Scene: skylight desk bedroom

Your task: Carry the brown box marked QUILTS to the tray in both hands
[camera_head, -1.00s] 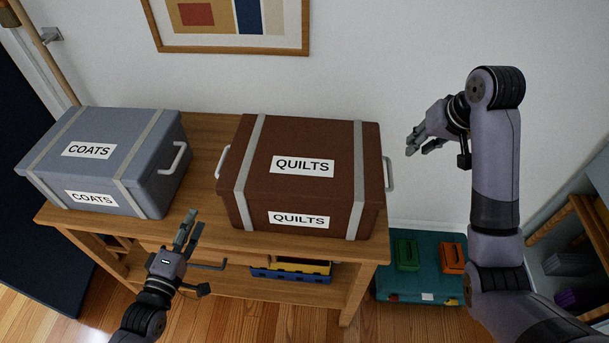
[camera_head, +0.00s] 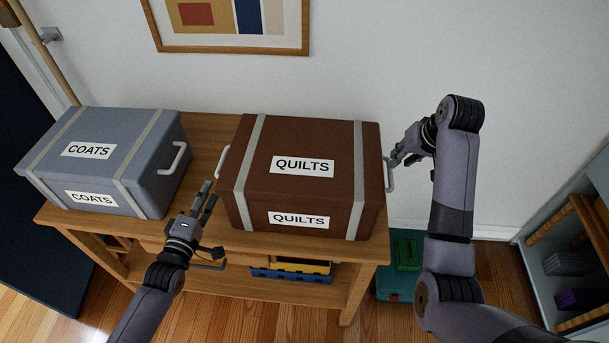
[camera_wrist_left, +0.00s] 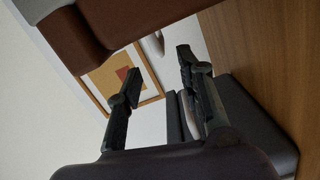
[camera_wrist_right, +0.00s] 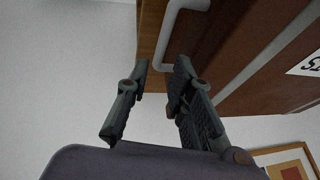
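The brown box marked QUILTS (camera_head: 300,190) stands on the wooden table, with a pale handle at each end. My left gripper (camera_head: 208,198) is open and empty, just in front of and left of the box, below its left handle (camera_head: 224,162). In the left wrist view my left gripper's fingers (camera_wrist_left: 157,75) are apart, with part of the handle (camera_wrist_left: 158,42) beyond them. My right gripper (camera_head: 398,163) is beside the right handle (camera_head: 390,174). In the right wrist view its open fingers (camera_wrist_right: 162,82) point at that handle (camera_wrist_right: 172,38), with nothing between them. No tray is clearly seen.
A grey-blue box marked COATS (camera_head: 105,160) stands on the wooden table (camera_head: 205,135) to the left. A blue bin (camera_head: 290,274) sits on the lower shelf. A teal case (camera_head: 395,287) lies right of the table. A shelf unit (camera_head: 570,240) stands at far right.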

